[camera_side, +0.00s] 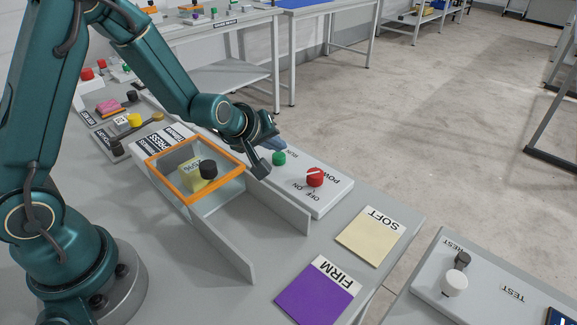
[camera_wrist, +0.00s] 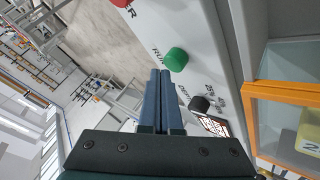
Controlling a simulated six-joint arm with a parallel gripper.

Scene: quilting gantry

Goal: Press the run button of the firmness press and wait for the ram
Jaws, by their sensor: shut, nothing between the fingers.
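The green run button (camera_side: 279,158) stands on the white control panel (camera_side: 290,193). It also shows in the wrist view (camera_wrist: 176,59), just beyond my fingertips. My gripper (camera_side: 275,143) is shut and empty, close to the button. In the wrist view its two blue fingers (camera_wrist: 160,72) lie together, with the tips beside the button; I cannot tell whether they touch it. The firmness press has an orange-framed clear guard (camera_side: 160,172) with a yellow block (camera_side: 190,174) inside. A black round part (camera_side: 208,169) shows over the block.
A red power knob (camera_side: 314,177) sits right of the button. A black depth knob (camera_wrist: 199,104) is near my fingers. Grey rails run in front of the press. The cream SOFT pad (camera_side: 370,236) and purple FIRM pad (camera_side: 317,292) lie at the front right.

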